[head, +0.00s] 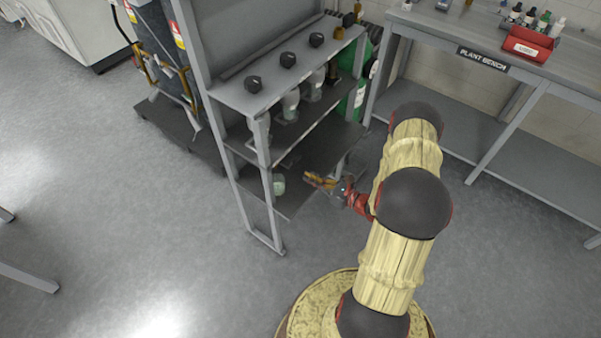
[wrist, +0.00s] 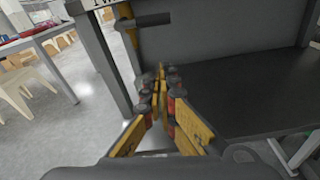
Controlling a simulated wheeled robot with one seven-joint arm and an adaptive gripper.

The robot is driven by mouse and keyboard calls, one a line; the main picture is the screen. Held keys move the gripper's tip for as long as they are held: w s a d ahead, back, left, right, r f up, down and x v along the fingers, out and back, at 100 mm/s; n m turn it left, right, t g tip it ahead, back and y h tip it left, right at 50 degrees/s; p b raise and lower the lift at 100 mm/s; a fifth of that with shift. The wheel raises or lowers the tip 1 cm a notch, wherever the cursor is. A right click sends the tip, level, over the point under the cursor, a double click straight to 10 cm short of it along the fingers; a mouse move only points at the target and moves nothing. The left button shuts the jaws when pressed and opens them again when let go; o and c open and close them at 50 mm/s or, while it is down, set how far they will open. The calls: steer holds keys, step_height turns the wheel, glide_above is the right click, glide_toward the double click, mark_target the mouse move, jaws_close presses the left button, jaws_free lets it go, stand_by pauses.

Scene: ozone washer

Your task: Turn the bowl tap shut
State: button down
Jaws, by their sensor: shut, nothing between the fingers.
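My gripper (head: 318,181) reaches into the rack's lower part in the head view, its yellow fingers pointing left. In the wrist view my gripper (wrist: 160,84) is shut and empty, its fingertips together. Above and left of the fingertips is a small fitting (wrist: 148,20), a dark horizontal stub with a yellow part beside it. It may be the bowl tap, but I cannot tell for sure. The fingertips appear apart from it. In the head view a pale green vessel (head: 279,185) stands on the low shelf, left of my gripper. No tap can be made out there.
The grey rack (head: 270,95) has several black knobs on top and clear vessels on its middle shelf. A rack post (wrist: 102,50) stands left of my gripper, and a dark shelf (wrist: 250,92) lies right. The plant bench (head: 490,65) is at right. Open floor lies left.

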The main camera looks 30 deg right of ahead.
steer(key=s+d+r+n+g+p, duration=0.2)
steer(key=s+r+p, duration=0.2)
steer(key=r+p, duration=0.55)
step_height(320, 180, down, 5)
steer(key=s+g+h, duration=0.1)
steer(key=g+h, duration=0.1)
steer(key=w+a+b, duration=0.3)
steer(key=w, duration=0.5)
steer(key=shift+f+m, duration=0.3)
steer(key=shift+m, duration=0.1)
steer(key=shift+a, duration=0.1)
